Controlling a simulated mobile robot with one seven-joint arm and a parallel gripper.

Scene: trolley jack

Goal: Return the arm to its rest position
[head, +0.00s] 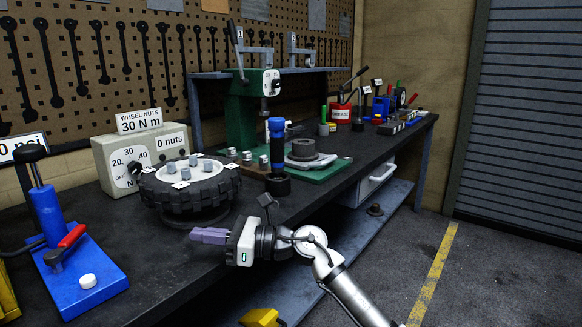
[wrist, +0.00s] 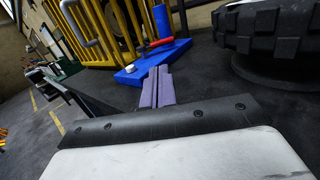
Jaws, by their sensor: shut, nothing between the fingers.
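My gripper (head: 208,236) is at the front edge of the dark workbench (head: 150,250), in front of the black tyre (head: 200,196). Its purple fingers point left in the head view. They are together with nothing between them, and they show also in the wrist view (wrist: 157,88). My arm reaches up from the lower right, bent at the elbow, in front of the bench. The blue trolley jack or pump (head: 95,275) with a red handle stands on the bench to the left, apart from my fingers; it shows also in the wrist view (wrist: 155,58).
The tyre and the grey dial box (head: 140,160) stand behind my gripper. A green press (head: 245,110) and a black tool with a blue grip (head: 277,150) stand farther right. A yellow rail (wrist: 95,30) shows in the wrist view. The floor right of the bench is clear.

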